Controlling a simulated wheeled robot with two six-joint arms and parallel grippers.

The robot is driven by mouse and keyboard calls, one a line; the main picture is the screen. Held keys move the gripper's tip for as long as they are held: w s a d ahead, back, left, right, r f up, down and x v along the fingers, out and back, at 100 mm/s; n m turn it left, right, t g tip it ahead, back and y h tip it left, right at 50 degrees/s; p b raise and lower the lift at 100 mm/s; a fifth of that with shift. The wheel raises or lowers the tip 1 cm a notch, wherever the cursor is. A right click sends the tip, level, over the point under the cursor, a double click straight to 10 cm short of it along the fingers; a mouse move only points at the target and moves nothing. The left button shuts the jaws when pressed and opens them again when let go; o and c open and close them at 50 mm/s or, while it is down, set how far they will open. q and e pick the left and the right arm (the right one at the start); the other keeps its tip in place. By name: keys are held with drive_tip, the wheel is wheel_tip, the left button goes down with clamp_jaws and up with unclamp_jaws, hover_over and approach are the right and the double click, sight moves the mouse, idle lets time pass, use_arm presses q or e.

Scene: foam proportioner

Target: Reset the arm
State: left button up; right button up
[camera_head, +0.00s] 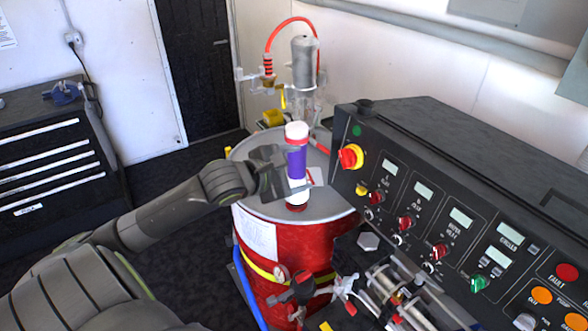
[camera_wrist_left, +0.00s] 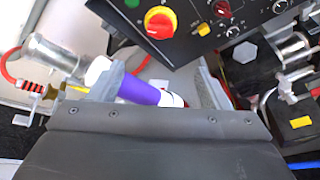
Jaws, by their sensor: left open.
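My left gripper (camera_head: 275,177) reaches in from the left over the top of the red drum (camera_head: 300,240). A white and purple cylinder with red bands (camera_head: 297,165) stands upright on the grey drum lid (camera_head: 335,200). The gripper is beside the cylinder with its jaws open. In the left wrist view the cylinder (camera_wrist_left: 138,90) shows between the two spread fingers (camera_wrist_left: 155,85), closer to the left finger. Whether a finger touches it I cannot tell. My right gripper is not in view.
The black control panel (camera_head: 470,215) with knobs and a red-yellow switch (camera_head: 350,157) stands close at the right. A pump with a red hose (camera_head: 304,62) rises behind the drum. A black tool chest (camera_head: 50,155) stands at the left. Hoses and valves (camera_head: 300,287) hang in front of the drum.

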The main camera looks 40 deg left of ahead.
use_arm(q)
drive_tip(key=shift+s+r, duration=0.15)
drive_tip(key=shift+s, duration=0.15)
idle(0.5)
